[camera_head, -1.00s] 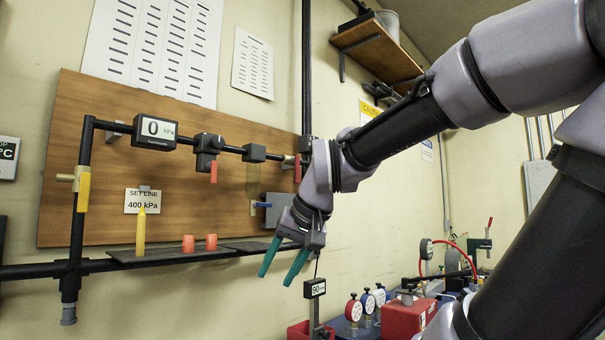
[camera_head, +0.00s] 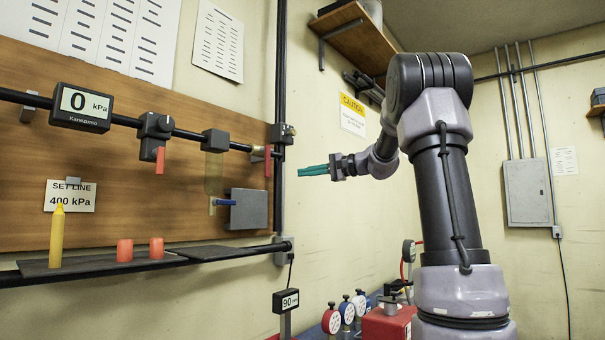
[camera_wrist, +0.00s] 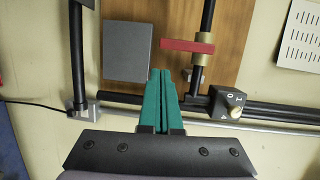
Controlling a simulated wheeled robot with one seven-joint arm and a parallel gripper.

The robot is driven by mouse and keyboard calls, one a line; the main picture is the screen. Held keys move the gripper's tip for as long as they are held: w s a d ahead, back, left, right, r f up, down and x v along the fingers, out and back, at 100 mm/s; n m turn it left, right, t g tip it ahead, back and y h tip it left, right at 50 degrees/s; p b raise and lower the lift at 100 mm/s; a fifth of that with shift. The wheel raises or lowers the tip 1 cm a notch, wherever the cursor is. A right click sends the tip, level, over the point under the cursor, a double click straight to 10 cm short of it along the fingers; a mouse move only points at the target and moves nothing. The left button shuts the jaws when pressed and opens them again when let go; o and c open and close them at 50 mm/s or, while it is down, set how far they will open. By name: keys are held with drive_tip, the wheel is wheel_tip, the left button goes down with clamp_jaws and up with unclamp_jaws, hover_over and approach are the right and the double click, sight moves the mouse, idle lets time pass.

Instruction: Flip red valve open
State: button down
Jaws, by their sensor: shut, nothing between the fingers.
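The red valve handle (camera_head: 267,160) hangs down from a brass fitting at the right end of the black pipe on the wooden board. In the wrist view the red handle (camera_wrist: 187,46) lies across the pipe on its brass body (camera_wrist: 204,43). My gripper (camera_head: 300,171) has its teal fingers pointing left towards the board, right of the handle and apart from it. In the wrist view the gripper's fingers (camera_wrist: 160,73) are together and empty, with the handle beyond their tips. Another red handle (camera_head: 160,160) hangs under a black block further left.
A vertical black post (camera_head: 279,110) stands just right of the handle. The gauge display (camera_head: 81,107) reads 0 kPa. A shelf (camera_head: 90,265) holds a yellow marker and red cylinders.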

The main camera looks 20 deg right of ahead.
drive_tip(key=shift+t, duration=0.6)
drive_tip(key=w+d, duration=0.1)
drive_tip(key=d, duration=0.1)
drive_tip(key=w+d+r, duration=0.1)
drive_tip(key=d, duration=0.1)
drive_tip(key=shift+w+r, duration=0.15)
drive_tip(key=shift+r, duration=0.05)
drive_tip(key=shift+a, duration=0.1)
drive_tip(key=w+a, duration=0.4)
drive_tip(key=a, duration=0.6)
drive_tip(key=shift+a, duration=0.4)
